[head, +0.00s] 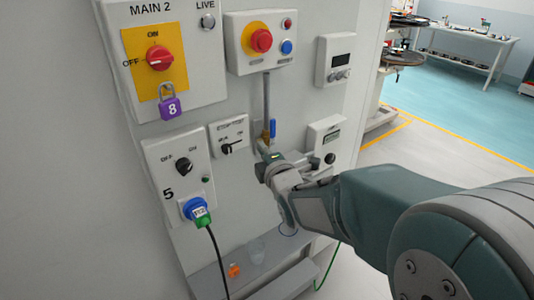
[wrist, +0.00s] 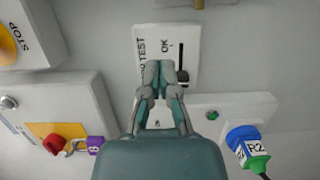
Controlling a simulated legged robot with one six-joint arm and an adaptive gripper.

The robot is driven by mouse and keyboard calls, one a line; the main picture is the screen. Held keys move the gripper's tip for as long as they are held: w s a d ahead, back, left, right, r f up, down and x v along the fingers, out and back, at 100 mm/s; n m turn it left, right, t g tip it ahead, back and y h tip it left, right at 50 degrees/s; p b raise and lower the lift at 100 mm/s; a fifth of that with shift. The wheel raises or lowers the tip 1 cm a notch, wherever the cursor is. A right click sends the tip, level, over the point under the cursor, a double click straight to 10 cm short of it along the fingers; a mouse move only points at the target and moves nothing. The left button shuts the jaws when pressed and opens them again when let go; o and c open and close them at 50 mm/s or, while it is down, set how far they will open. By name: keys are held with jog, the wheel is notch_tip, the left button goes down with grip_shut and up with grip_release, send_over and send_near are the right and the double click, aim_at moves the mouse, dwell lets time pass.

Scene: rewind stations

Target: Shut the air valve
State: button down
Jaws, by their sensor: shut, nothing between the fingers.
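The air valve is a brass body (head: 265,139) on a vertical grey pipe (head: 266,95) that comes down the panel. Its blue lever (head: 273,128) stands upright, roughly in line with the pipe. My gripper (head: 264,154) is just below the valve in the head view and hides its lower end. I cannot tell whether it touches the valve. In the wrist view my gripper (wrist: 160,73) is shut and empty, in front of the test switch box (wrist: 166,50). The blue lever does not show in the wrist view.
The emergency-stop box (head: 260,40) is above the valve. The test switch box also shows in the head view (head: 229,135), left of my gripper. A socket box with a blue plug (head: 195,208) and a purple padlock (head: 171,106) are further left. A ledge (head: 240,275) is below.

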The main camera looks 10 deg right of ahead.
aim_at(273, 127)
jog(key=w, duration=0.2)
jog(key=w+a, duration=0.1)
jog(key=w, duration=0.2)
jog(key=shift+f, duration=0.1)
jog(key=d, duration=0.1)
jog(key=w+d, duration=0.1)
jog(key=d, duration=0.1)
jog(key=shift+w+d, duration=0.3)
jog(key=shift+d, duration=0.1)
jog(key=shift+w+d+r+m, duration=0.15)
jog(key=shift+d+r+m, duration=0.2)
jog(key=shift+m, duration=0.55)
jog(key=shift+w+d+r+m+g, duration=0.15)
jog(key=shift+d+m+g, duration=0.1)
jog(key=shift+m, duration=0.25)
jog(key=shift+w+d+f+m+g, duration=0.1)
jog(key=shift+d+m+g, duration=0.15)
jog(key=shift+m, duration=0.25)
jog(key=w+d+f+m+g+y, duration=0.2)
jog(key=d+m, duration=0.3)
jog(key=m, duration=0.4)
jog(key=shift+w+d+f+m+g, duration=0.25)
jog(key=shift+f+m+g, duration=0.05)
jog(key=shift+f, duration=0.35)
